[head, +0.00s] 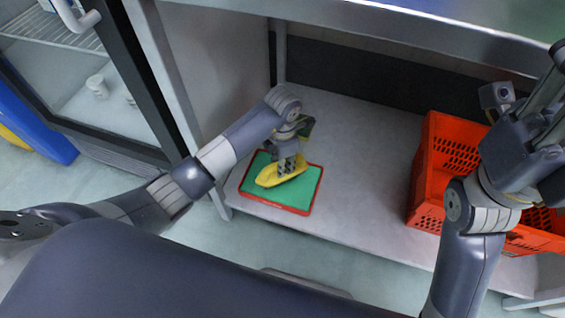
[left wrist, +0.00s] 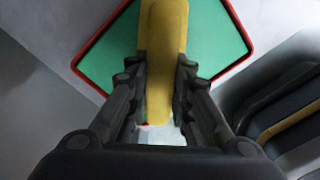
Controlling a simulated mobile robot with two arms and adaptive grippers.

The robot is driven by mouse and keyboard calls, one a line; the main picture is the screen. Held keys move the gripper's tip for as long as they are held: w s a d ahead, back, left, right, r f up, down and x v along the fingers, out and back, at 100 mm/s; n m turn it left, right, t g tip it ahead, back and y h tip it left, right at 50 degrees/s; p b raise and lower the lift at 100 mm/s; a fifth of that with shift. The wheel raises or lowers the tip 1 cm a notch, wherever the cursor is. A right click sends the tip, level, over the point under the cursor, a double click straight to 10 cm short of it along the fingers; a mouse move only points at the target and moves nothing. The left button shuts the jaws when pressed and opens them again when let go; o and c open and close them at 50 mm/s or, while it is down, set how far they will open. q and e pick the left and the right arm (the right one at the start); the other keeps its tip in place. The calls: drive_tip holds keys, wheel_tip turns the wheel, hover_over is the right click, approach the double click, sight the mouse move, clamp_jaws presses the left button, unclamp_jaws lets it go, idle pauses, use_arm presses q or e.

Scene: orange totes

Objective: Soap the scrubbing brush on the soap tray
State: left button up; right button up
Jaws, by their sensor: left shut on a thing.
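The yellow scrubbing brush (head: 279,174) is over the green soap tray with a red rim (head: 304,195), on the low shelf. It looks to be on or just above the green surface; I cannot tell if it touches. My left gripper (head: 287,166) points down and is shut on the brush. In the left wrist view, the brush (left wrist: 162,60) lies between the fingers (left wrist: 160,88), with the green tray (left wrist: 215,50) beneath. The brush's underside is hidden. My right gripper (head: 528,140) is at the right, above an orange tote; its fingertips are not clear.
The orange tote (head: 428,170) stands on the right of the grey shelf (head: 365,150). The shelf between tray and tote is clear. A metal counter edge (head: 380,28) hangs above. A glass-door fridge (head: 100,80) stands at the left.

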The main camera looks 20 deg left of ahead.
use_arm(q)
drive_tip(key=shift+f, duration=0.25)
idle(0.4)
drive_tip(key=shift+f+b, duration=0.25)
drive_tip(key=shift+b, duration=0.05)
idle(0.8)
idle(0.5)
drive_tip(key=shift+p, duration=0.3)
